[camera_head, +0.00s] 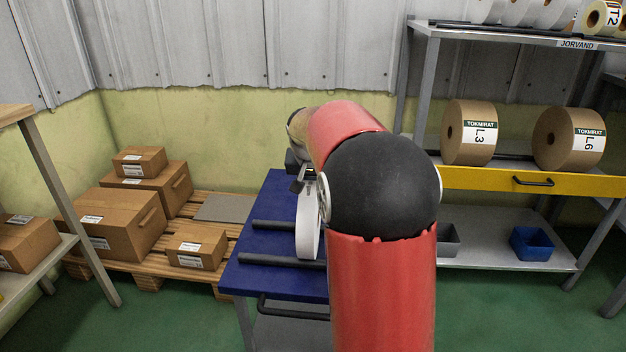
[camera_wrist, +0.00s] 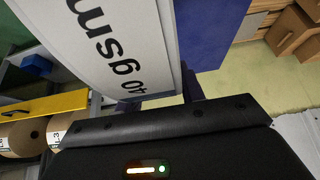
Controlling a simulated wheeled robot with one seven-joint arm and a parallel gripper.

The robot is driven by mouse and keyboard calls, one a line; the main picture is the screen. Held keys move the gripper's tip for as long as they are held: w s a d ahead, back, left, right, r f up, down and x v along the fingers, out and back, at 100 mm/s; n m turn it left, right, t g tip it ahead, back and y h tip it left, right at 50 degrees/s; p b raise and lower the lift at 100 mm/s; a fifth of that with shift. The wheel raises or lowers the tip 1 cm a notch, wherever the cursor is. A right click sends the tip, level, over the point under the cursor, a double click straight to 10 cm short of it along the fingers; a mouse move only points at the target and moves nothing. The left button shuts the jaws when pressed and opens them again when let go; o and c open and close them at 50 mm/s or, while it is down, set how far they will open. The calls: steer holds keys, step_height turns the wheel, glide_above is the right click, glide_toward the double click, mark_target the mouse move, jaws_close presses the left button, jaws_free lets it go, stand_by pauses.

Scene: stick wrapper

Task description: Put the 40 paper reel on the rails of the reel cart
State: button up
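The 40 paper reel (camera_head: 308,222) shows nearly edge-on in the head view, a white disc upright over the blue top of the reel cart (camera_head: 262,203). Two dark rails (camera_head: 275,261) cross the cart's top. The reel's lower edge is at the near rail; I cannot tell whether it rests on the rails. My gripper (camera_head: 298,178) is at the reel's upper edge, partly hidden by my red and black arm. In the wrist view the reel's white face (camera_wrist: 125,45), marked "40 gsm", is close before the gripper's dark body. The fingers' grip is not clear.
A shelf at the right holds brown reels L3 (camera_head: 470,133) and L6 (camera_head: 568,140) above a yellow drawer front (camera_head: 490,180). A blue bin (camera_head: 532,243) is below. Cartons (camera_head: 120,222) stand on a wooden pallet at the left. Green floor is open in front of the pallet.

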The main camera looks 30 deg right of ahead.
steer(key=o, duration=0.5)
steer(key=shift+c, duration=0.2)
steer(key=v, duration=0.7)
steer(key=shift+s+a+r, duration=0.1)
steer(key=shift+s+r, duration=0.1)
steer(key=shift+r, duration=0.2)
